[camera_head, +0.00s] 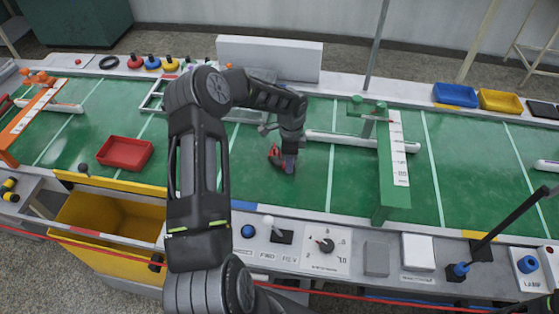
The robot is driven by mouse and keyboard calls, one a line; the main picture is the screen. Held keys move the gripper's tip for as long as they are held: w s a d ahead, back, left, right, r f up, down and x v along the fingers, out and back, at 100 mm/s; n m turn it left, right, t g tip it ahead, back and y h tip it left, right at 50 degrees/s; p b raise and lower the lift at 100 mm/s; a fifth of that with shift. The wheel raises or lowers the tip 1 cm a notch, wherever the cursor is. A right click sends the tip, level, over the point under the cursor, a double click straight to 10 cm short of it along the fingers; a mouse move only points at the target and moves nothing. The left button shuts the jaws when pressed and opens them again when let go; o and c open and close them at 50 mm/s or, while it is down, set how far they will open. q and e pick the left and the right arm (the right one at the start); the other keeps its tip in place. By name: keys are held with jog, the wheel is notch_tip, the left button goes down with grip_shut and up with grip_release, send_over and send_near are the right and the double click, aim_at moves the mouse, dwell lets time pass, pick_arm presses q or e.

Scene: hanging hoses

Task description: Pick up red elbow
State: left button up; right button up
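The red elbow (274,157) lies on the green table surface near the middle, at the tip of my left gripper (287,160). My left arm comes in from the lower left and bends over the table, with the gripper pointing down. The gripper covers part of the elbow. I cannot tell whether the fingers are closed on it or only beside it. My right gripper is not in view.
A red tray (125,152) sits left of my arm, with a yellow bin (108,220) below it. A green stand (394,165) with a grey pipe (340,139) is to the right. A control panel (345,250) runs along the front. Green surface is free at the far right.

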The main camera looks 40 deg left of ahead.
pick_arm(q)
grip_shut()
dwell(0.5)
notch_tip(320, 180, up, 9)
jog(key=shift+r+b, duration=0.1)
jog(key=shift+b, duration=1.05)
jog(key=shift+r, duration=0.4)
